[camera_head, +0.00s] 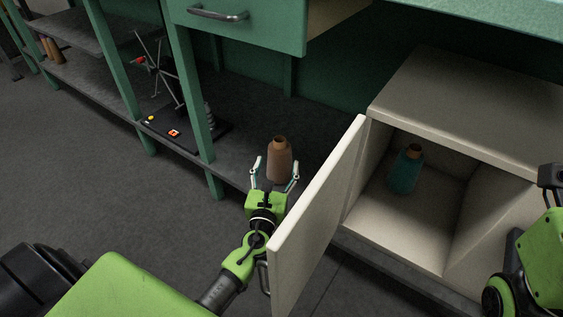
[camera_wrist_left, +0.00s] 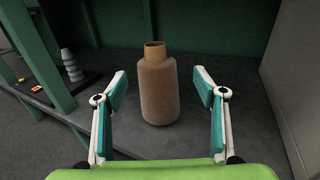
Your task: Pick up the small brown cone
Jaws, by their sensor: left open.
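A small brown cone with a narrow neck (camera_head: 279,160) stands upright on the dark lower shelf under the green bench. In the left wrist view the brown cone (camera_wrist_left: 159,88) stands upright, centred ahead between the fingers. My left gripper (camera_head: 274,176) is open, with one finger on each side of the cone; gaps show between the fingers and the cone. Its fingers also show in the left wrist view (camera_wrist_left: 160,96). My right arm shows at the right edge of the head view, but its fingers cannot be made out clearly.
A cream cabinet (camera_head: 480,95) stands on the right with its door (camera_head: 318,215) open, close beside my left arm. A teal bottle (camera_head: 406,170) stands inside. A black stand with a spindly device (camera_head: 190,128) is left of the cone. A green drawer (camera_head: 240,22) hangs open above.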

